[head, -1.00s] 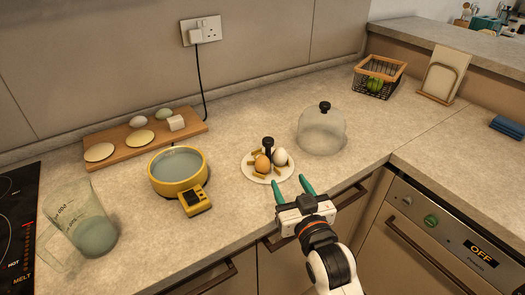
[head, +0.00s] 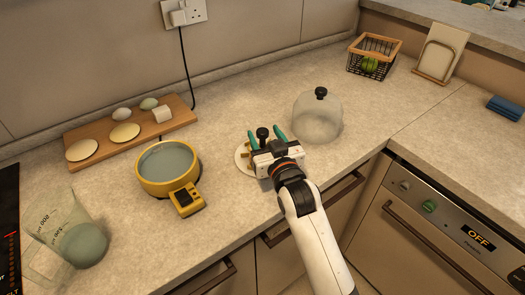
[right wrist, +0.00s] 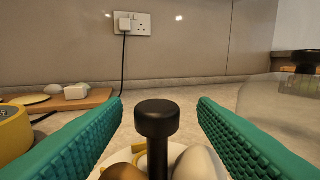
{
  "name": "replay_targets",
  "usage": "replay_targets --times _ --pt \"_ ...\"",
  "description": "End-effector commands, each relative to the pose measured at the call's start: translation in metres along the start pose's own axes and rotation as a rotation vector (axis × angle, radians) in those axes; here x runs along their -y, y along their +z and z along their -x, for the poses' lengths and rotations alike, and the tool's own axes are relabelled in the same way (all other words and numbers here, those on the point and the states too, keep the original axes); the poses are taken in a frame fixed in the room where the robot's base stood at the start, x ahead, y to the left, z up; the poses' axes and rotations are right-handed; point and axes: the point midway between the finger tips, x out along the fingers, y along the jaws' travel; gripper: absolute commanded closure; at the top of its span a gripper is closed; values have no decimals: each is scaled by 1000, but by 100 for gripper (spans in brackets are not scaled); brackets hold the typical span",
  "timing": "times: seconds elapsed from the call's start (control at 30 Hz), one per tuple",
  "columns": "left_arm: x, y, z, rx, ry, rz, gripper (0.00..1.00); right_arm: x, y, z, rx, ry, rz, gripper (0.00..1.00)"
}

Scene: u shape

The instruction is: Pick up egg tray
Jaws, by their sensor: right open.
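The egg tray (head: 241,157) is a round whitish plate with a black knobbed handle (head: 263,134) upright at its middle. In the right wrist view the handle (right wrist: 157,125) stands between my open green fingers, apart from both. A brown egg (right wrist: 124,171) and a white egg (right wrist: 196,163) sit beside the handle, cut off by the lower edge. My right gripper (head: 266,138) is open at the tray, its fingers to either side of the handle. It hides much of the tray and the eggs in the head view. My left gripper is not in view.
A clear dome (head: 318,117) with a black knob stands close to the right of the gripper. A yellow pot (head: 180,182) of water is to the left, near a wooden board (head: 95,150) with eggs. A jug (head: 47,240) stands front left.

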Motion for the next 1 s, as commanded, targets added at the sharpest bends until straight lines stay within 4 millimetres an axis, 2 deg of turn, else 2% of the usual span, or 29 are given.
replay_targets --times 0.1,0.23,0.53,0.87,1.0 --pt "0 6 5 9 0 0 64 -3 1 -19 -1 0 1 47" --pt "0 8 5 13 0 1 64 -2 0 -33 0 0 2 47" --pt "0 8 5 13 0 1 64 -2 -1 -37 0 1 1 47" --pt "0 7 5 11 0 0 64 -2 -1 -37 -1 1 1 100" --pt "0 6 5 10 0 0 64 -2 0 -37 1 1 1 100"
